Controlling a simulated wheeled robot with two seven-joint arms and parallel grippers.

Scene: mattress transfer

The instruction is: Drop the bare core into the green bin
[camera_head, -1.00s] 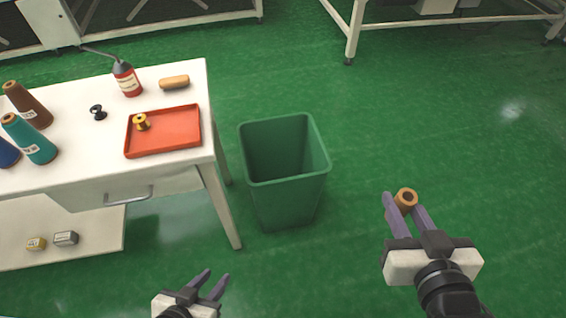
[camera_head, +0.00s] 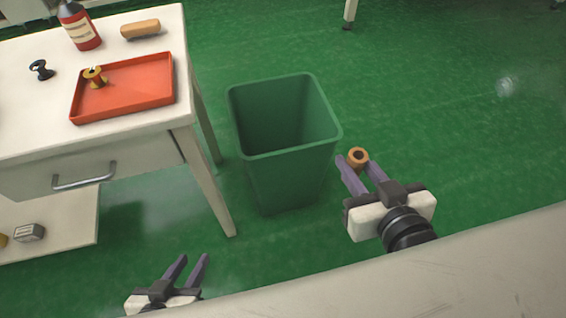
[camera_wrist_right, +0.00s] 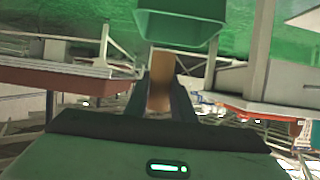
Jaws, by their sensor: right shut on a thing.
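The green bin (camera_head: 290,180) stands on the floor to the right of the white table, its open top facing up. My right gripper (camera_head: 359,167) is shut on the bare core (camera_head: 358,156), a short tan tube with a dark hole, just right of the bin's rim and outside it. In the right wrist view the core (camera_wrist_right: 160,80) sits between the fingers, with the bin (camera_wrist_right: 180,28) beyond it. My left gripper (camera_head: 188,268) is open and empty at the bottom left of the head view, below the table.
A pale surface crosses the bottom right. Green floor right of the bin is clear.

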